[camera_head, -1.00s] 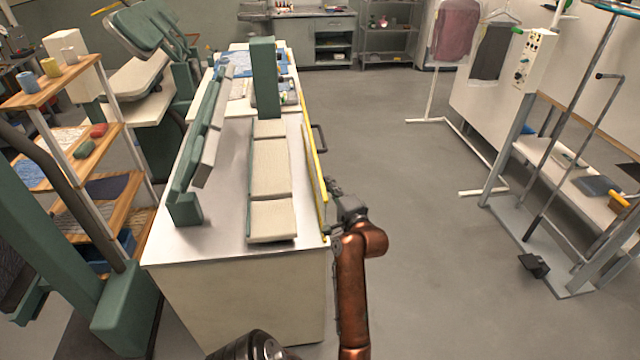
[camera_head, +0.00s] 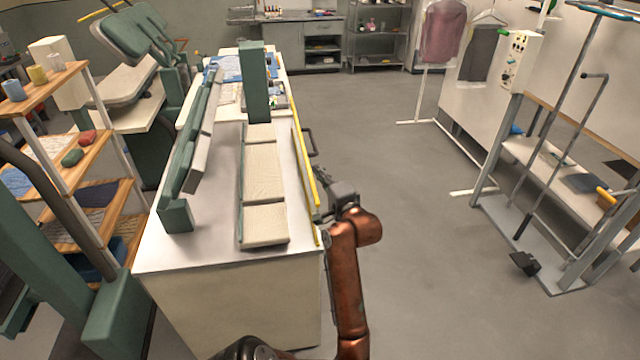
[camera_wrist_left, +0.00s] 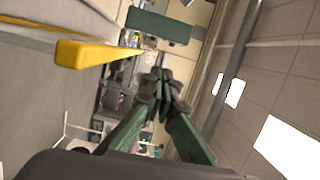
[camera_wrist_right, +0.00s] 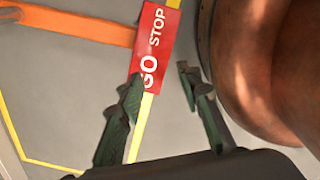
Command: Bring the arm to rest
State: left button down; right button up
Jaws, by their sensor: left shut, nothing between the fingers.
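My left gripper (camera_head: 324,192) is beside the right long edge of the white work table, at the end of my copper arm. The left wrist view shows its dark green fingers (camera_wrist_left: 162,82) together, with nothing between them. A yellow bar (camera_wrist_left: 85,54) is close by in that view, apart from the fingers. My right gripper is outside the head view. In the right wrist view its fingers (camera_wrist_right: 158,82) are apart and empty, above a grey floor, with a copper part of my body close at right.
The white table (camera_head: 215,245) bears beige padded boards (camera_head: 263,222) and green press parts (camera_head: 176,212). A shelf (camera_head: 80,150) stands at left and a metal stand (camera_head: 500,215) at right. Open floor (camera_head: 410,170) lies between. A red GO/STOP sign (camera_wrist_right: 155,45) shows in the right wrist view.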

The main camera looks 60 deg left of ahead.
pick_arm(q)
jog(key=r, duration=0.4)
jog(key=shift+w+d, duration=0.1)
jog(key=shift+w, duration=0.15)
